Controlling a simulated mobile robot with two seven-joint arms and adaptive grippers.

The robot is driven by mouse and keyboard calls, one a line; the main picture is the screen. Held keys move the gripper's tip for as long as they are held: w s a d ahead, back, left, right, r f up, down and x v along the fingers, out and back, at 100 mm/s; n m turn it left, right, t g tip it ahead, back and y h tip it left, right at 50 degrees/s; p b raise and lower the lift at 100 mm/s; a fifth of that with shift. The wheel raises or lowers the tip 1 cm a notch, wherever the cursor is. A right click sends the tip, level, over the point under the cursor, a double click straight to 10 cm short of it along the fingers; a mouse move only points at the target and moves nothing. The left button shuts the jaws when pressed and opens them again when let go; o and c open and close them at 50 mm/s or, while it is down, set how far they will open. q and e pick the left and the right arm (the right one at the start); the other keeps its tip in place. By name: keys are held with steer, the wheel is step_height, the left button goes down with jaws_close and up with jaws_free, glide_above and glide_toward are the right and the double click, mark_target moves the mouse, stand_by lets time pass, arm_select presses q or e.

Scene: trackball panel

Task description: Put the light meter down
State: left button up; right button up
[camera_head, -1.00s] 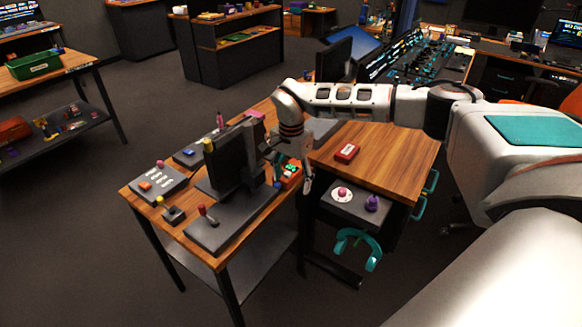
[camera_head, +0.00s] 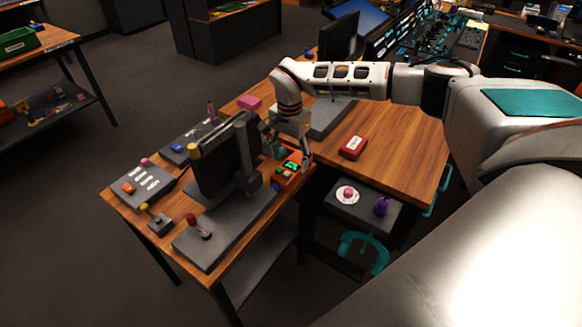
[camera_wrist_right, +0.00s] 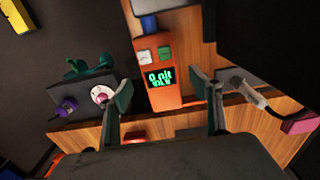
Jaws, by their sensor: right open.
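The light meter (camera_head: 287,174) is an orange handheld device with a green lit display. It rests on the wooden desk near its right edge, beside the black monitor. In the right wrist view the meter (camera_wrist_right: 163,92) lies between the two spread fingers, with a gap on each side, its display facing the camera. My right gripper (camera_head: 295,154) is open at the far end of the meter in the head view; it also shows in the wrist view (camera_wrist_right: 160,94). The monitor and wrist hide part of the gripper in the head view. My left gripper is not in view.
The monitor (camera_head: 224,160) and its grey base (camera_head: 215,238) stand close left of the meter. A red box (camera_head: 353,147) lies on the wooden desktop (camera_head: 395,150) to the right, with clear wood around it. A button panel (camera_head: 143,186) sits at the left.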

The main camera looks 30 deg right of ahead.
mark_target(290, 168)
step_height(290, 168, down, 5)
steer(key=shift+a+f, duration=0.1)
stand_by(0.3)
steer(key=c, duration=1.3)
